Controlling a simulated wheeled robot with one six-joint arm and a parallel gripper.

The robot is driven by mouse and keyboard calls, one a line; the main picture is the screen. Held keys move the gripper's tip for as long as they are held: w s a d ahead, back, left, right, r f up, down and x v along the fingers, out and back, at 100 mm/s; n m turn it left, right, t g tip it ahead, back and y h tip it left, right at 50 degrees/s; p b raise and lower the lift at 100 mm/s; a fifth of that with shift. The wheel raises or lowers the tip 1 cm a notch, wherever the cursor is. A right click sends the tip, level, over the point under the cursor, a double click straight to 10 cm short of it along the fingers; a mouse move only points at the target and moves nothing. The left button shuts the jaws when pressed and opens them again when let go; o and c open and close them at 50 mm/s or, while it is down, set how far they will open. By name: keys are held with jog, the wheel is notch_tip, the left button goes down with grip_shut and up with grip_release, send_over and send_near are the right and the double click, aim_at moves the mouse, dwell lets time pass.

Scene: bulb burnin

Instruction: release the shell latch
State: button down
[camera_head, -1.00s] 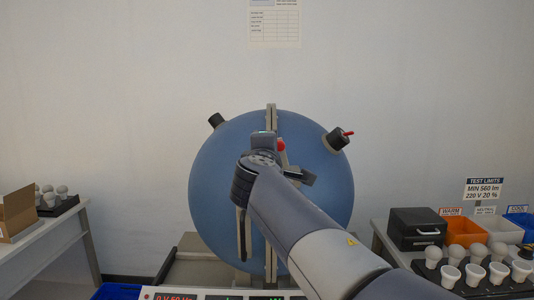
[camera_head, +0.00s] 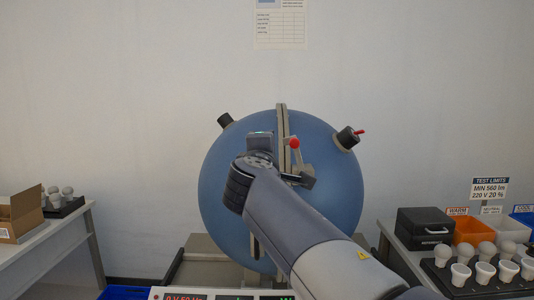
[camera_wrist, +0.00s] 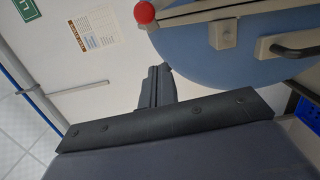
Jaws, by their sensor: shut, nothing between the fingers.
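The blue sphere shell (camera_head: 335,205) stands in the middle of the head view, with a grey upright seam band (camera_head: 282,120). A latch lever with a red ball knob (camera_head: 294,143) stands near the band, just right of my wrist. In the wrist view the red knob (camera_wrist: 145,12) is at the top edge, and the blue shell (camera_wrist: 200,50) fills the upper right. My gripper (camera_wrist: 160,70) is shut and empty, below the knob in that picture and apart from it. In the head view my wrist and arm cover the shell's middle; the fingertips cannot be made out clearly.
A dark handle (camera_wrist: 295,50) sticks out from the shell. The right table holds a black box (camera_head: 424,228), an orange bin (camera_head: 473,232) and a bulb tray (camera_head: 440,275). A cardboard box (camera_head: 18,215) stands left.

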jog(key=s+a+b, duration=0.1)
jog(key=s, duration=0.6)
jog(key=shift+s, duration=0.15)
jog(key=shift+f, duration=0.1)
